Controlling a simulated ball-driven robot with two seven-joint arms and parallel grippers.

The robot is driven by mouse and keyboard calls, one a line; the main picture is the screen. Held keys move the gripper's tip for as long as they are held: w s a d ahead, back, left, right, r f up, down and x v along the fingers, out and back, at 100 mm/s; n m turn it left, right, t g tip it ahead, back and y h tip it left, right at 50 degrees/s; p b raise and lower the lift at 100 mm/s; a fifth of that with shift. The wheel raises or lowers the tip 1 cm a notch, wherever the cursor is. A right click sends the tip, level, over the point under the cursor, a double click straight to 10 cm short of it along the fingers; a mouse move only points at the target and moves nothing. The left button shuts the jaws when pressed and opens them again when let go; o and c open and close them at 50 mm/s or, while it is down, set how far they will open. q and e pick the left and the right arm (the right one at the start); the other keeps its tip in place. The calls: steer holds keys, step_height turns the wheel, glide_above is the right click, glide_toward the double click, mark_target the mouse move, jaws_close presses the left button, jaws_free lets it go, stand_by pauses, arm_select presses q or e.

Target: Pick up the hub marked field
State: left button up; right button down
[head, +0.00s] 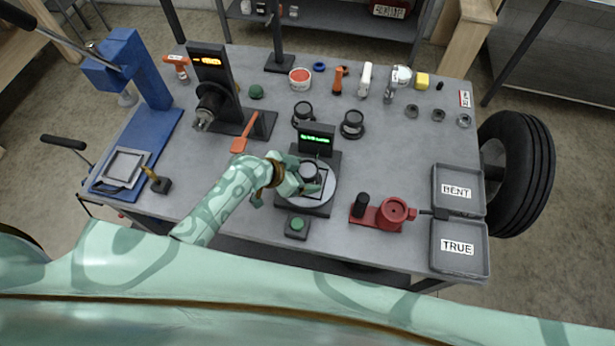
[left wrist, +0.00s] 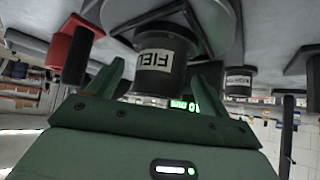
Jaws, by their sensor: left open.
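The hub marked FIELD is a dark cylinder with a white label; it shows large and upside down in the left wrist view (left wrist: 165,62). In the head view the hub (head: 309,171) stands on the round plate of a device (head: 327,185) with a green display. My left gripper (head: 303,177) is open at the plate, its fingers on either side of the hub. In the left wrist view the gripper (left wrist: 163,78) has a finger left and right of the hub; contact cannot be told. My right gripper is not in view.
Two other dark hubs (head: 303,114) (head: 352,124) stand behind the device. A green button box (head: 297,227) is in front. A red fixture (head: 388,213) stands to the right, beside trays labelled BENT (head: 440,172) and TRUE (head: 440,267). A blue press (head: 150,85) is at left.

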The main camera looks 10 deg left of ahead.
arm_select(q)
steer(key=shift+x, duration=1.05)
steer(key=shift+w, duration=0.1)
steer(key=shift+c, duration=0.9)
steer(key=c, duration=1)
steer(key=shift+r, duration=0.1)
steer(key=c, duration=0.4)
jaws_close()
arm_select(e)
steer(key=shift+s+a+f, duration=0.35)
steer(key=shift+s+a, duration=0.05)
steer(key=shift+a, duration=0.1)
